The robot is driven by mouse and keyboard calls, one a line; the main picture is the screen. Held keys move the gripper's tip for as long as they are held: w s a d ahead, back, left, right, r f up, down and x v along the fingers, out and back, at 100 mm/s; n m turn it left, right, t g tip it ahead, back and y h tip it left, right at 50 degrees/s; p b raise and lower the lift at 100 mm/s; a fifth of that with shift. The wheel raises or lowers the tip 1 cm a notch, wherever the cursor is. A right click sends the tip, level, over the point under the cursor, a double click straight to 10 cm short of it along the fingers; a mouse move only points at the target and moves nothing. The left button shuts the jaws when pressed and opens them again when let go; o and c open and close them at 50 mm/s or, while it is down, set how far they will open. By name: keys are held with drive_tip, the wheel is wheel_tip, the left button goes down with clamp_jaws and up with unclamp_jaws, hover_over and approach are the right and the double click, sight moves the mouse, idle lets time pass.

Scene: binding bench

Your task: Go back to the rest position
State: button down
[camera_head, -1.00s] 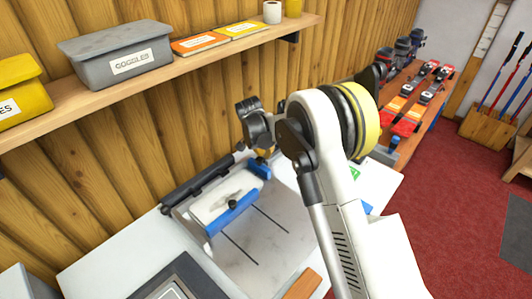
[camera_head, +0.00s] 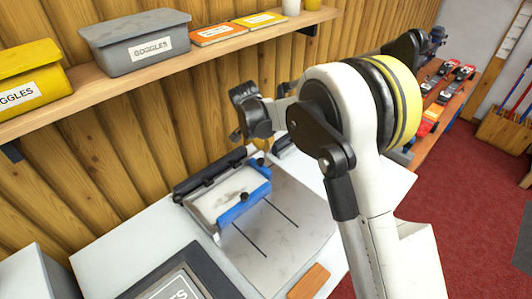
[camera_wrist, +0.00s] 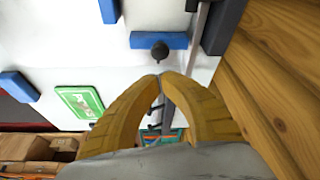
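My gripper (camera_wrist: 160,77) shows in the wrist view with its two yellow fingers curved together and their tips meeting. Nothing shows between them. A black knob on a blue bar (camera_wrist: 158,41) appears just beyond the tips; I cannot tell whether they touch. In the head view my arm rises from the lower right and bends over the bench. The fingers are mostly hidden there behind the dark wrist parts.
A jig with blue bars (camera_head: 245,207) sits on the white bench (camera_head: 112,247). Above it, a wooden shelf (camera_head: 85,108) holds a grey goggles box (camera_head: 135,38) and a yellow box (camera_head: 28,85). A green-white card (camera_wrist: 80,101) lies on the bench. Red carpet (camera_head: 460,200) is clear at right.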

drive_tip(key=v, duration=0.6)
drive_tip(key=s+d+r+n+t+y, duration=0.1)
drive_tip(key=s+d+r+n+t, duration=0.15)
drive_tip(key=s+d+r, duration=1.1)
drive_tip(key=s+d+f+n, duration=0.1)
drive_tip(key=s+d, duration=0.2)
drive_tip(key=s, duration=0.3)
drive_tip(key=s+d+f+n+t, duration=0.1)
drive_tip(key=s+d, duration=0.1)
drive_tip(key=s, duration=0.4)
drive_tip(key=s+d+f+n+y, duration=0.1)
drive_tip(key=s+d+n, duration=0.1)
drive_tip(key=s, duration=0.4)
drive_tip(key=shift+s+d+f, duration=0.25)
drive_tip(key=shift+s+d, duration=0.1)
drive_tip(key=shift+d, duration=0.5)
